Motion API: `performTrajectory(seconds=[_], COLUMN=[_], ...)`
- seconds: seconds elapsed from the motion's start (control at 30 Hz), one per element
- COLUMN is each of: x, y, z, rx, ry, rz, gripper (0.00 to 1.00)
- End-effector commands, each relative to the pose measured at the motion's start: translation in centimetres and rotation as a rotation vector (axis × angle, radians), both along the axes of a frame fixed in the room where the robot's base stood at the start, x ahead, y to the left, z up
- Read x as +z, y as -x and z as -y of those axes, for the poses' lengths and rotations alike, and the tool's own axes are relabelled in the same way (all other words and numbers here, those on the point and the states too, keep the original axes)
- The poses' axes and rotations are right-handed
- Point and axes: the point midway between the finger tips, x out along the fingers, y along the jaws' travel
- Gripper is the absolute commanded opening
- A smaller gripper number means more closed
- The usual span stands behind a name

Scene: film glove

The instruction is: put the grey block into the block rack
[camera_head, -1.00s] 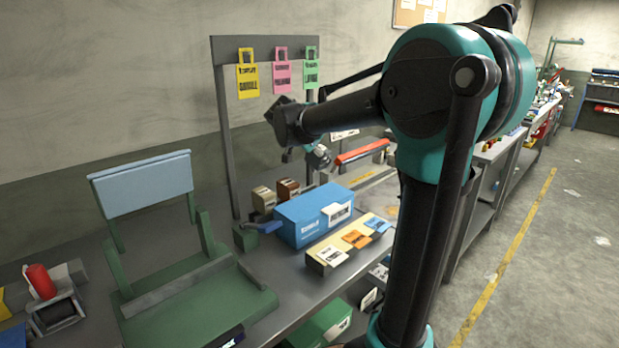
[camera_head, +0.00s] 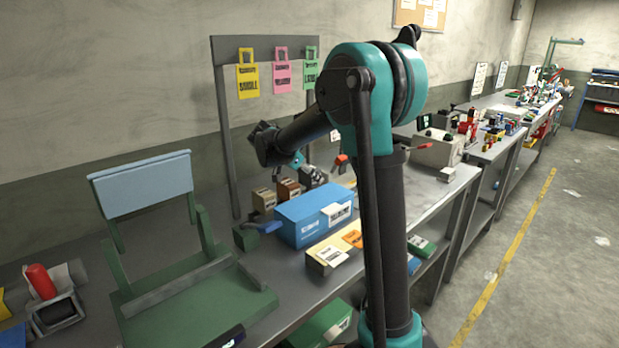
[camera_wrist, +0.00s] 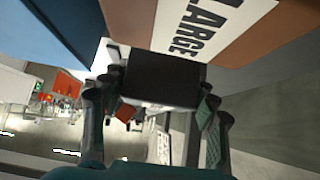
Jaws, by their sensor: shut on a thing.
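The grey block (camera_wrist: 165,78) is a dark, flat-faced block in the wrist view. It sits between the two fingers of my gripper (camera_wrist: 158,95), which is shut on it. In the head view my gripper (camera_head: 297,160) hangs at the end of the arm, over the back of the bench behind the blue box (camera_head: 312,214). The block is too small and covered there to make out clearly. A brown surface with a white LARGE label (camera_wrist: 190,30) lies close beyond the block in the wrist view. I cannot tell which thing is the block rack.
A tan box (camera_head: 263,199) and a brown box (camera_head: 288,190) stand beside the blue box. A grey frame (camera_head: 222,130) with hanging cards stands behind. A green stand (camera_head: 195,297) fills the left.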

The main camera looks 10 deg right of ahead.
Motion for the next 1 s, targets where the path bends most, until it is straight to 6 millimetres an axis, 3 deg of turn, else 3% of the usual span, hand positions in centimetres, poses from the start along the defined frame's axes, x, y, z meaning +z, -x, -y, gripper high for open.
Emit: performTrajectory(seconds=[0.9, 0.93, 1.0], x=[-1.9, -1.9, -1.9], y=[0.0, 0.0, 0.0], z=[0.1, 0.1, 0.1], rx=[0.001, 0.001, 0.001], ry=[-0.001, -0.001, -0.001], rz=[0.003, 0.003, 0.003], gripper=[0.21, 0.63, 0.72])
